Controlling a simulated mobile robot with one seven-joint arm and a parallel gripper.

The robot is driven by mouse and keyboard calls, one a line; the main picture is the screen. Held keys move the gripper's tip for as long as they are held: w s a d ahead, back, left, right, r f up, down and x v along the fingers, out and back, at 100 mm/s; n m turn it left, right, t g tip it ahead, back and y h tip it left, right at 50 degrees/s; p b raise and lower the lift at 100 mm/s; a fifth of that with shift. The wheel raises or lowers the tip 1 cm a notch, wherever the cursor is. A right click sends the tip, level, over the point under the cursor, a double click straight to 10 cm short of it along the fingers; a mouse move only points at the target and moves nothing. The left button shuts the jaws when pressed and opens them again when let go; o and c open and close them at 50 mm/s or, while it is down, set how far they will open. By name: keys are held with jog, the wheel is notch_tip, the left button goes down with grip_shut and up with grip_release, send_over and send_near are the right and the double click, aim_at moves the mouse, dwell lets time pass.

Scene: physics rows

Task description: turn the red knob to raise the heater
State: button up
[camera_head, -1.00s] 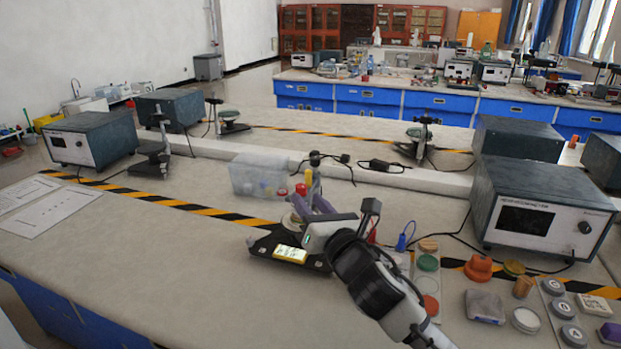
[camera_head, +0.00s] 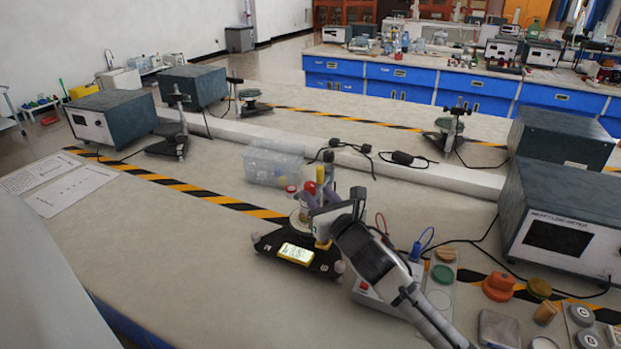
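The heater apparatus has a black base (camera_head: 268,241) with a lit yellow display (camera_head: 295,254) and stands near the middle of the near bench. The fingers and hand cover much of the apparatus. I cannot tell whether a finger touches the knob.
A clear plastic box (camera_head: 272,166) stands behind the apparatus. A white unit with red and blue leads (camera_head: 383,292) is partly behind my arm. A heat flow meter (camera_head: 556,222) is at the right, near several small discs and blocks.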

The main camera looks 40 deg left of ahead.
aim_at(313, 188)
jog(key=p+x, duration=0.1)
jog(key=x, duration=0.4)
jog(key=shift+w+a+p, duration=0.15)
jog(key=shift+a+p, duration=0.15)
jog(key=shift+a, duration=0.05)
jog(key=c, duration=0.7)
jog(key=shift+o, duration=0.2)
